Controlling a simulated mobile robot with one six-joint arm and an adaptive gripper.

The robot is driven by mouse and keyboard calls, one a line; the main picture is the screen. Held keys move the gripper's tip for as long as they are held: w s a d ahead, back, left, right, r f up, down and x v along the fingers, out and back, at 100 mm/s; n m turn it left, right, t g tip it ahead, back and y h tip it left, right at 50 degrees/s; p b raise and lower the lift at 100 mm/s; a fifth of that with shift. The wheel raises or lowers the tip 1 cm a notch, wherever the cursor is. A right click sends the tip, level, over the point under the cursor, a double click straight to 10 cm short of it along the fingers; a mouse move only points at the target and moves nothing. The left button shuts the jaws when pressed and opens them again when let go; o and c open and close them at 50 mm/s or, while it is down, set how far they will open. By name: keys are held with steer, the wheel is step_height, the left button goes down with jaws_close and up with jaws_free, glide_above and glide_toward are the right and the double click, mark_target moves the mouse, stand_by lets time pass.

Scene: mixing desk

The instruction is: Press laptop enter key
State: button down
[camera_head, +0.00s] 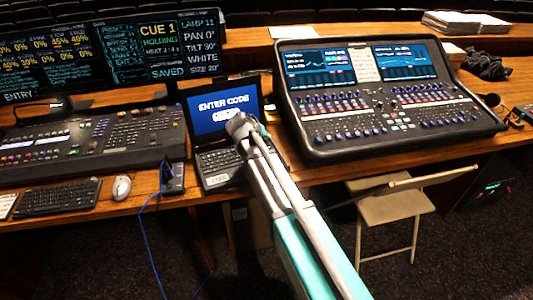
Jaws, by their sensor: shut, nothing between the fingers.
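The laptop (222,102) stands open on the wooden desk in the head view, its blue screen showing "ENTER CODE". Its dark keyboard (213,164) lies below the screen, and its right side is covered by my arm. The enter key cannot be picked out. My gripper (238,124) is at the far end of my arm and appears in front of the lower right of the screen, above the right side of the keyboard. It is shut and empty. Its fingertips are hard to make out, and I cannot tell whether they touch a key.
A mixing console (390,100) stands close on the right, a lighting desk (85,140) on the left. A keyboard (58,197), a white mouse (121,188) and a blue cable (146,240) are at the front left. A folding chair (390,208) stands below the desk edge.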

mark_target(269, 146)
steer(key=shift+f+b, duration=1.15)
steer(key=shift+f, duration=0.35)
steer(key=shift+f+b, duration=0.7)
stand_by(1.3)
steer(key=shift+r, duration=0.15)
steer(key=shift+r+p, duration=0.6)
steer(key=shift+p, duration=0.15)
steer(key=shift+r+p, duration=2.55)
